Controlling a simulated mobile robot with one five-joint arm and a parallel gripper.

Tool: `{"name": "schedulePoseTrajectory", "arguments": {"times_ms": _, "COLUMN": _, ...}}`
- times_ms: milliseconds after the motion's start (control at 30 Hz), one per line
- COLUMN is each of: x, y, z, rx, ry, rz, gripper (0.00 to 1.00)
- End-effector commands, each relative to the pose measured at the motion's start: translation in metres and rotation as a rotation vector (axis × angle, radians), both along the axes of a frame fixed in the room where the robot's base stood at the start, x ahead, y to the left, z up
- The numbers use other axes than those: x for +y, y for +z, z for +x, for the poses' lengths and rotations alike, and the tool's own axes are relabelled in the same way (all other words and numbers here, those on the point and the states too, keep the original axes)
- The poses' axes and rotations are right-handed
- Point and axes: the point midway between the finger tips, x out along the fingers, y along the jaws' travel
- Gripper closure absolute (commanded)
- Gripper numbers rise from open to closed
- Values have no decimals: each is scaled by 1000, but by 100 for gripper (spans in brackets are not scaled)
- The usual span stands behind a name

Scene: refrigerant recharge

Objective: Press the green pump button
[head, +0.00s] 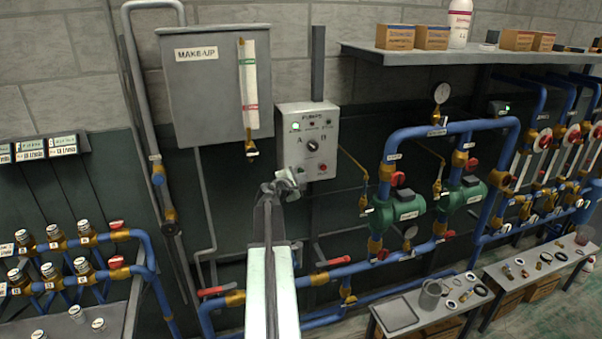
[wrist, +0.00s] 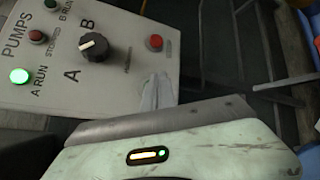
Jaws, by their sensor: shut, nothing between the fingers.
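The grey pump panel (head: 291,151) is on the wall in the head view and fills the upper left of the wrist view (wrist: 40,92). Its A RUN lamp (wrist: 19,76) glows green. A black selector knob (wrist: 93,47) sits between letters A and B. A red button (wrist: 155,42) is near one edge. I see no separate green button; the panel's lower left corner is hidden behind my gripper. My gripper (head: 286,182) is shut and empty, its tip (wrist: 158,92) in front of that corner. I cannot tell whether it touches.
A MAKE-UP tank (head: 205,95) with a sight tube hangs left of the panel. Blue pipes with green pumps (head: 398,208) stand to the right. Red-handled valves (head: 333,261) are low beside my arm. A shelf (head: 440,55) with boxes is at upper right.

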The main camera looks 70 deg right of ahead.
Motion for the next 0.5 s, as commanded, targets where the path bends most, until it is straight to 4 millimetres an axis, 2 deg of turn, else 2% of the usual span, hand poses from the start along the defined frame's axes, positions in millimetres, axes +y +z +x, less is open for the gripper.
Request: {"name": "schedulePoseTrajectory", "arguments": {"times_ms": 500, "x": 37, "y": 0, "z": -30, "rx": -1, "ry": -2, "rz": 0, "gripper": 100}}
